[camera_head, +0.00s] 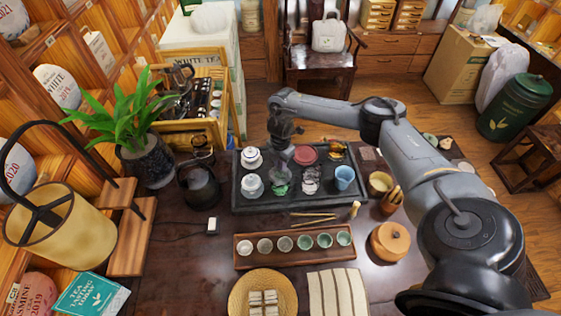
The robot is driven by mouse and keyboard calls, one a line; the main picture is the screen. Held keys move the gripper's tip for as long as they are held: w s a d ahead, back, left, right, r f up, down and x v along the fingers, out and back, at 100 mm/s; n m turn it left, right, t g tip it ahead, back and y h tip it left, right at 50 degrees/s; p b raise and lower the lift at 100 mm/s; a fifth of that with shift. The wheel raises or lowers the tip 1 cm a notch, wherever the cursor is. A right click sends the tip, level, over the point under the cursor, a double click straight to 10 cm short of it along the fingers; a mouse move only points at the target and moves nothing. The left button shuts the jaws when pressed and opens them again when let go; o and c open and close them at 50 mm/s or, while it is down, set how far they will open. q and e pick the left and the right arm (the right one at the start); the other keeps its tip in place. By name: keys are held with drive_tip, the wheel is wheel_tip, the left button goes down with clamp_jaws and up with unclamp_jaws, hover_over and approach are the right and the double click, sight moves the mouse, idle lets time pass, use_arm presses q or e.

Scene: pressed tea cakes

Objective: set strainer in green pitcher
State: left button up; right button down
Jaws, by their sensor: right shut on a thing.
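The green pitcher (280,188) stands on the dark tea tray (240,196), between a white lidded cup and a clear glass vessel. My right gripper (281,167) points down just above the green pitcher. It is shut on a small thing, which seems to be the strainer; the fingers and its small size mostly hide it. I cannot tell whether the held thing touches the pitcher's rim. My left gripper is not in view.
Two white lidded cups (252,185), a clear glass vessel (311,180), a light blue cup (344,178) and a reddish round dish (304,154) crowd the tray. A dark kettle (199,187) stands left. A wooden cup rack (248,262) lies in front.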

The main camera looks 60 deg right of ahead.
idle(0.3)
drive_tip(key=c, duration=1.2)
unclamp_jaws()
drive_tip(key=o, duration=0.7)
drive_tip(key=shift+o, duration=0.2)
drive_tip(key=shift+r, duration=0.1)
wheel_tip(320, 180, up, 3)
drive_tip(key=p, duration=0.3)
wheel_tip(320, 180, up, 4)
drive_tip(key=p, duration=0.4)
